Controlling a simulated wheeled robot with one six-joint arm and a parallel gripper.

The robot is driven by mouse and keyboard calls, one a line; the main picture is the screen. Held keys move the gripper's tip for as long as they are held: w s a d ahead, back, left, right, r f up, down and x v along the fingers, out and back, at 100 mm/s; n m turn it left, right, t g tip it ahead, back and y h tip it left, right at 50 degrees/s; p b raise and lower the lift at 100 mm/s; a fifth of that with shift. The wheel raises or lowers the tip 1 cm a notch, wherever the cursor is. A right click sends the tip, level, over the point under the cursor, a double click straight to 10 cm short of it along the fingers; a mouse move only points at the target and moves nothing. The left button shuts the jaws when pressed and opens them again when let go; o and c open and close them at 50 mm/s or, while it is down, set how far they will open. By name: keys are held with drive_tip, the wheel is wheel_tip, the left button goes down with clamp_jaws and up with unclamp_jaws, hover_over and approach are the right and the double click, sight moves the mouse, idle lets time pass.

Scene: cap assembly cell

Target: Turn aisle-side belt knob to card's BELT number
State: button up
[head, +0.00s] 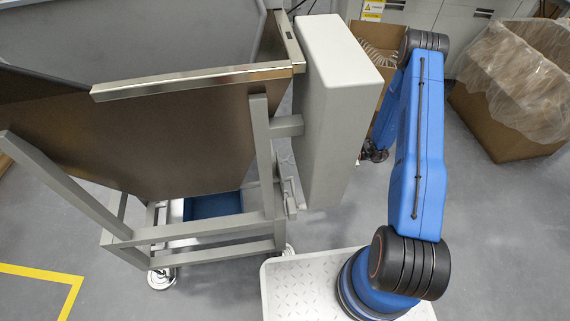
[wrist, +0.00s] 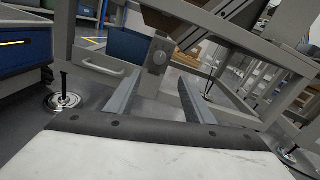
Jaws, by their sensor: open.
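In the wrist view, a small round knob (wrist: 159,57) sits on a dark grey box (wrist: 154,73) fixed to a grey frame. Its setting and any numbers around it are too small to read. My gripper (wrist: 163,79) is open and empty, its two long grey fingers pointing toward the knob, which shows ahead of the gap between the fingertips. The fingers look apart from the knob. No card with a BELT number can be made out.
A hopper (head: 180,135) on a grey frame (head: 195,232), with a tall grey housing (head: 338,110), stands close left of my arm. Cardboard boxes, one lined with plastic (head: 515,85), stand behind. A blue bin (wrist: 130,47) shows near the knob.

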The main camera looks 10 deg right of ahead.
drive_tip(key=a, duration=1.5)
drive_tip(key=shift+s+a, duration=0.4)
drive_tip(key=shift+s, duration=0.05)
drive_tip(key=shift+c, duration=0.3)
drive_tip(key=c, duration=1)
